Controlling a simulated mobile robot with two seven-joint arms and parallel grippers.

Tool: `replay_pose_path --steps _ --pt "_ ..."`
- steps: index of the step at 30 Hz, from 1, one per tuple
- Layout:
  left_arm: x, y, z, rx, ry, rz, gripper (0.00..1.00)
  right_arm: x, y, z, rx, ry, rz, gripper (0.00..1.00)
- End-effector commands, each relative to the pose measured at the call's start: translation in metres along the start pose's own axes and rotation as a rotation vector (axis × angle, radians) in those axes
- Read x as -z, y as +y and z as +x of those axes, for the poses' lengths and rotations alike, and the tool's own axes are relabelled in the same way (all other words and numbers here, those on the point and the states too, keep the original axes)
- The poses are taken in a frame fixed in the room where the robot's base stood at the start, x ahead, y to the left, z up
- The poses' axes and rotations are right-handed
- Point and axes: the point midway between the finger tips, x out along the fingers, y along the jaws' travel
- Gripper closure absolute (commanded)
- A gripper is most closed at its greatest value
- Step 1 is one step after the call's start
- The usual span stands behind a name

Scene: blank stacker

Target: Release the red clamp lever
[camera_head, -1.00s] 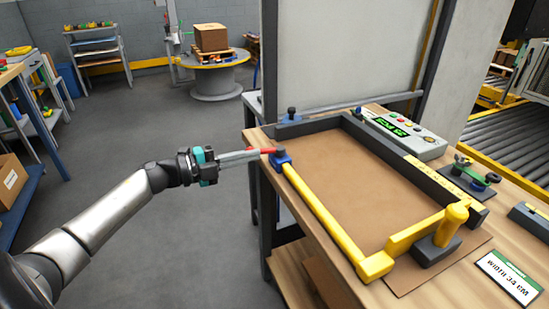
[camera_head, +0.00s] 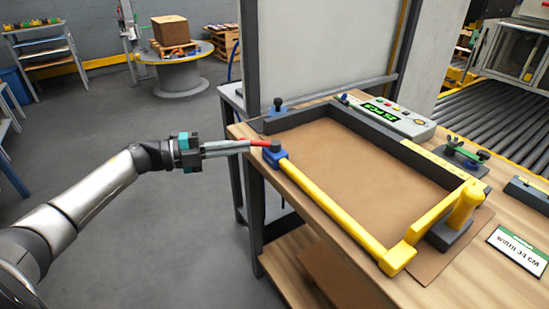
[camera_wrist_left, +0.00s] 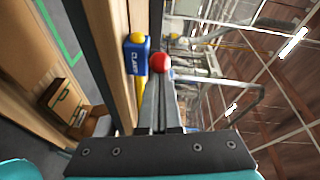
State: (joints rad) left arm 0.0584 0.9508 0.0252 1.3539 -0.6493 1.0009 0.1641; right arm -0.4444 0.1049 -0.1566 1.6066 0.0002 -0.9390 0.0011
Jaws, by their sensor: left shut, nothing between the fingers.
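The red clamp lever (camera_head: 262,143) sticks out to the left from the blue clamp (camera_head: 274,154) at the far left corner of the yellow-railed frame. My left gripper (camera_head: 247,146) is shut, its fingertips at the lever's outer end. In the left wrist view the lever's round red end (camera_wrist_left: 159,62) shows just beyond the tips of the shut fingers (camera_wrist_left: 157,85). The blue clamp block with lettering (camera_wrist_left: 137,58) is left of it. Whether the fingertips touch the lever I cannot tell. My right gripper is not in view.
The yellow rail (camera_head: 330,205) runs along the near side of the brown board (camera_head: 350,165). A yellow handle (camera_head: 465,205) stands at the front right. A control box (camera_head: 390,118) sits behind. The floor left of the bench (camera_head: 330,255) is open.

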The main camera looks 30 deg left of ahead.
Motion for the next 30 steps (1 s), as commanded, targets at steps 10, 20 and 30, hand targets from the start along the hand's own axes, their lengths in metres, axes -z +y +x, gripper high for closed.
replay_pose_path --steps 10,20,30 --pt "-0.007 -0.002 0.000 0.000 0.001 0.001 1.00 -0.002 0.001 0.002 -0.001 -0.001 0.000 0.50" --pt "-0.009 -0.002 0.000 0.002 -0.005 0.002 1.00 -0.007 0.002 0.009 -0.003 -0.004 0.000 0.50" --pt "-0.010 -0.004 -0.001 0.005 -0.009 0.003 1.00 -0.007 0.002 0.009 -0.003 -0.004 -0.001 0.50"
